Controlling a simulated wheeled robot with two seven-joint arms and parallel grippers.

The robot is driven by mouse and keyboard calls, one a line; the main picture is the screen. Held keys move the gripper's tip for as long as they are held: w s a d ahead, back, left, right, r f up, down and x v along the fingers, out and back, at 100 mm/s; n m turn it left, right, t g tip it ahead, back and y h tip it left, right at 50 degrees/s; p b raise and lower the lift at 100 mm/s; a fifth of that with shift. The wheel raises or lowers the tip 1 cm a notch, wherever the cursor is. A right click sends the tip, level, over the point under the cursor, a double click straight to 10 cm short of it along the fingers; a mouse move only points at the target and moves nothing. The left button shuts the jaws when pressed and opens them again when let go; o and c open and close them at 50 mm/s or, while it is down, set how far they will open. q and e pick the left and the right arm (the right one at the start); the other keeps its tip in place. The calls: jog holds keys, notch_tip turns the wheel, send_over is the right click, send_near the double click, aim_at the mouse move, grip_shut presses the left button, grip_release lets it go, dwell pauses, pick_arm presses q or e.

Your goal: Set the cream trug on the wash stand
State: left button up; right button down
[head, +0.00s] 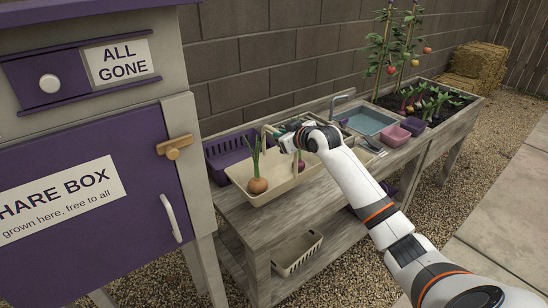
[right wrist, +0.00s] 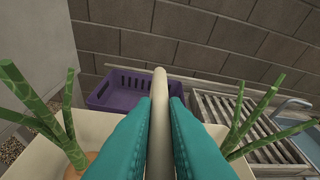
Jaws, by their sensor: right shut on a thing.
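The cream trug (head: 262,196) is at the left end of the wash stand (head: 335,190), in front of a purple crate (head: 216,158). An onion (head: 258,186) with green leaves and a purple bulb (head: 301,166) are in it. My right gripper (head: 283,130) is shut on the trug's handle; in the right wrist view its teal fingers (right wrist: 160,135) close on both sides of the cream handle (right wrist: 159,110). The trug looks level. I cannot tell whether its base touches the stand top. My left gripper is not in view.
The share box (head: 75,190) stands close on the left, its latch (head: 175,147) near the trug. A slotted cream basket (head: 298,254) sits on the lower shelf. A block wall (head: 270,60) is behind.

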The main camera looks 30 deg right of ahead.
notch_tip(320, 180, down, 6)
jog(key=shift+r, duration=0.1)
jog(key=c, duration=1.9)
grip_release()
jog(key=o, duration=0.4)
jog(key=shift+o, duration=0.2)
jog(key=shift+s, duration=0.1)
jog(key=v, duration=1.2)
